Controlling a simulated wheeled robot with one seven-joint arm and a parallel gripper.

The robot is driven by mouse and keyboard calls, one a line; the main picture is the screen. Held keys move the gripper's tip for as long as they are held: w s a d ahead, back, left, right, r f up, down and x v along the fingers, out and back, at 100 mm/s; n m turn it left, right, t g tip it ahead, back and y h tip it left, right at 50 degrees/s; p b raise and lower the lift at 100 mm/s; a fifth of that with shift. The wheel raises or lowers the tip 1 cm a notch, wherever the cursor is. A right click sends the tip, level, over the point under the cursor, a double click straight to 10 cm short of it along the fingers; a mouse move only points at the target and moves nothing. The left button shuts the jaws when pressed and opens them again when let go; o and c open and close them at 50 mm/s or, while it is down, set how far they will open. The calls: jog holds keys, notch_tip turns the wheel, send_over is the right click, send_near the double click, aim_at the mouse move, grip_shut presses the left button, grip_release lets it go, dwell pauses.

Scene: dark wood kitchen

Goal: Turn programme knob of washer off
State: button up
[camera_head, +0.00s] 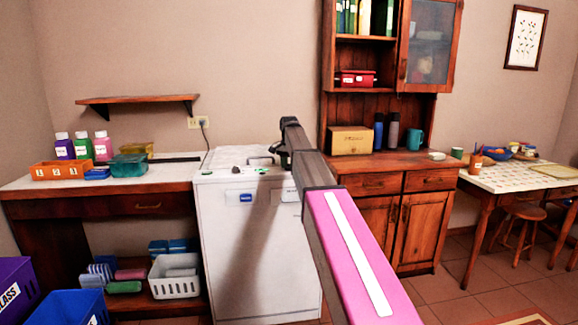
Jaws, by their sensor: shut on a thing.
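The white washer (258,245) stands in the middle against the wall, between the left counter and the wooden cabinet. Small controls show along its top front edge, among them a green one (236,169) and a dark knob (262,170). My arm reaches in from the lower right over the washer. My gripper (256,160) is at its far end, small and dark, low over the control edge by the dark knob. It is shut on what looks like the programme knob. The fingertips are too small to show the contact clearly, and the knob's setting cannot be read.
The left counter (112,180) holds bottles (83,146), an orange box (62,170) and a teal container (128,165). A white basket (175,282) sits on the shelf below. The wooden cabinet (380,228) stands right of the washer. My arm hides part of the washer's right side.

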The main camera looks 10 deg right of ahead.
aim_at(289, 164)
jog(key=n, duration=0.4)
jog(key=shift+n, duration=2.2)
jog(key=o, duration=0.9)
notch_tip(289, 164, up, 11)
jog(key=shift+f, duration=0.1)
